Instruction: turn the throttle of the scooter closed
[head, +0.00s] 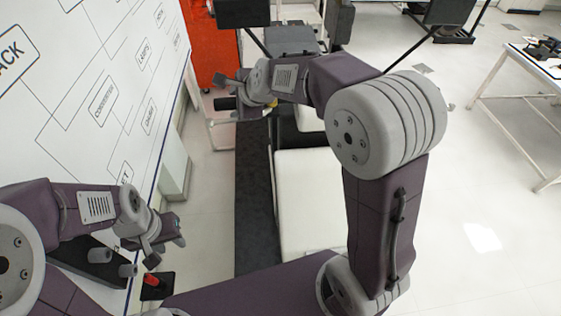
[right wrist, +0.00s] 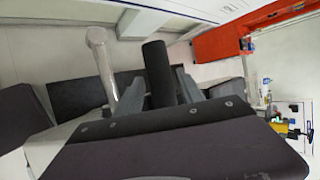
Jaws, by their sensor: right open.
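The scooter (head: 309,190) stands in the middle of the head view, with a pale seat and dark parts at the front. Its throttle (head: 224,103) is a short dark cylinder beside my right gripper (head: 232,94). In the right wrist view the throttle (right wrist: 158,70) stands between the two spread fingers of my right gripper (right wrist: 160,92), with a gap visible on its left. Contact on the right side cannot be told. My left gripper (head: 166,249) is at the lower left, away from the scooter, with its fingers apart and empty.
A white board (head: 90,80) with labelled boxes stands at the left. A red cabinet (head: 208,45) is behind the throttle. A pale rod (right wrist: 100,60) stands left of the throttle in the wrist view. A red switch (head: 151,280) sits below my left gripper.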

